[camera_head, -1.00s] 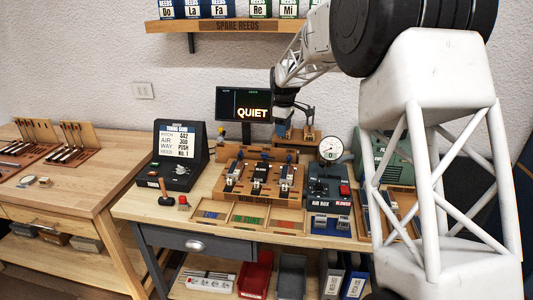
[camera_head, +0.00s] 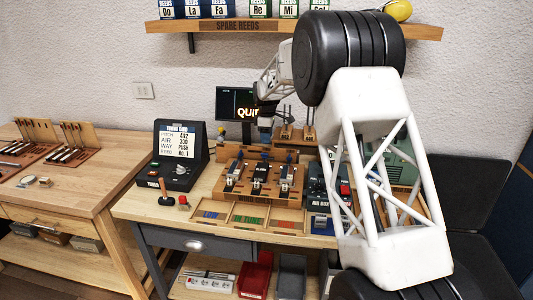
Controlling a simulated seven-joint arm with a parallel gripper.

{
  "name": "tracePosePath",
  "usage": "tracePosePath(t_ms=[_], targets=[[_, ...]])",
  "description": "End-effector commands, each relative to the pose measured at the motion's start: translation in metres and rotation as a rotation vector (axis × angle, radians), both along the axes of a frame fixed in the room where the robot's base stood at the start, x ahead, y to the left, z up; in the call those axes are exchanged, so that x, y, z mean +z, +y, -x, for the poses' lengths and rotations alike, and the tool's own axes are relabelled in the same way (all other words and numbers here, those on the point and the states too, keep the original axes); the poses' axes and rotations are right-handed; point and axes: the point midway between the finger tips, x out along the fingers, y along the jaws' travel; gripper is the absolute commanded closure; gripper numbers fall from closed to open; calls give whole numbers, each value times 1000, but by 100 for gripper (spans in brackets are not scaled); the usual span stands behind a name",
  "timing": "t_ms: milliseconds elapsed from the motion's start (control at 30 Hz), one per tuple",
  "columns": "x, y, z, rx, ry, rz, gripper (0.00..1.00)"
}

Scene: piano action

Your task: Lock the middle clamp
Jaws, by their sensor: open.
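A wooden fixture (camera_head: 243,192) on the bench carries three small dark-and-metal clamps in a row. The middle clamp (camera_head: 259,176) stands between the left clamp (camera_head: 236,173) and the right clamp (camera_head: 285,183). Whether its lever is up or down is too small to tell. My gripper (camera_head: 265,136) hangs above and behind the fixture, in front of the dark screen. It points down, open and apart from the clamps.
A wooden tray (camera_head: 255,219) with coloured compartments lies in front of the fixture. The air box (camera_head: 315,180) stands to its right, partly behind my arm. The tuning card stand (camera_head: 179,157) and a mallet (camera_head: 166,191) are to the left. A reed shelf (camera_head: 220,30) hangs above.

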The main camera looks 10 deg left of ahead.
Motion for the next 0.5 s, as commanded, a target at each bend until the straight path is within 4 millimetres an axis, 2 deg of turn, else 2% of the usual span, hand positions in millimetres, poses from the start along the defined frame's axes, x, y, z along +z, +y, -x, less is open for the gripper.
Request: tracePosePath(t_ms=[267, 500], targets=[[-15, 0, 0, 0, 1, 0, 56], [-42, 0, 0, -1, 1, 1, 56]])
